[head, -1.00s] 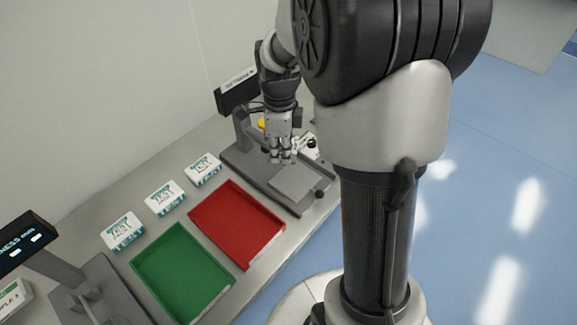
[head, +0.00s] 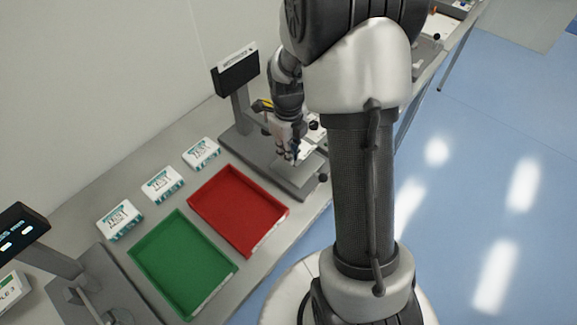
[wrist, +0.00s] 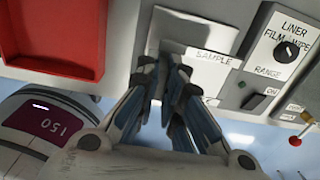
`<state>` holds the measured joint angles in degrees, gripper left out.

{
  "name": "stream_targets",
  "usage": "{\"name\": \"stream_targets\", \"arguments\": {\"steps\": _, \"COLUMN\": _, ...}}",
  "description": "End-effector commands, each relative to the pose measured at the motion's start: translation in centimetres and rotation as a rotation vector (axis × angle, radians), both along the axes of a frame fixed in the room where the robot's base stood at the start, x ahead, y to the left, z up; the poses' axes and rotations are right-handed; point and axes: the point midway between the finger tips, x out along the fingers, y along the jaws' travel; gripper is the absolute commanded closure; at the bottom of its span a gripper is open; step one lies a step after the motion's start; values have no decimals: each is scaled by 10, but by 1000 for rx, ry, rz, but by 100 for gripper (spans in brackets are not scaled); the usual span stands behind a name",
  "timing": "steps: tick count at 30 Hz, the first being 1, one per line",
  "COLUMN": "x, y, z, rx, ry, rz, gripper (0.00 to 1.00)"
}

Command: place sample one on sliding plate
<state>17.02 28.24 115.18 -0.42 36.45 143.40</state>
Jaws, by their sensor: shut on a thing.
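My gripper (head: 286,154) is low over the tester at the back of the bench. In the wrist view my gripper (wrist: 165,90) has its fingers close together beside a white piece marked SAMPLE (wrist: 212,58). The fingers hide part of this piece, so I cannot tell whether its underside touches the plate. The sliding plate (head: 287,180) is a flat grey slab at the tester's front. A light flat surface (wrist: 200,30) lies beyond the fingers in the wrist view.
A red tray (head: 238,208) and a green tray (head: 182,262) lie to the left, beside several white TEST boxes (head: 162,184). The tester's display (head: 236,74) stands behind my gripper. A control panel with a knob (wrist: 287,52) is close on the right.

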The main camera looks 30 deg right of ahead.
Motion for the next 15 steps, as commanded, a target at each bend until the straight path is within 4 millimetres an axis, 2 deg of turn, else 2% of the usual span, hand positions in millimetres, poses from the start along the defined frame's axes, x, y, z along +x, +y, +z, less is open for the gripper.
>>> {"name": "stream_targets", "arguments": {"steps": 1, "x": 0, "y": 0, "z": -8, "rx": 1, "ry": 1, "rz": 0, "gripper": 100}}
{"name": "stream_targets", "arguments": {"steps": 8, "x": 0, "y": 0, "z": -24, "rx": 0, "ry": 0, "rz": 0, "gripper": 100}}
{"name": "stream_targets", "arguments": {"steps": 15, "x": 0, "y": 0, "z": -57, "rx": 0, "ry": 1, "rz": 1, "gripper": 100}}
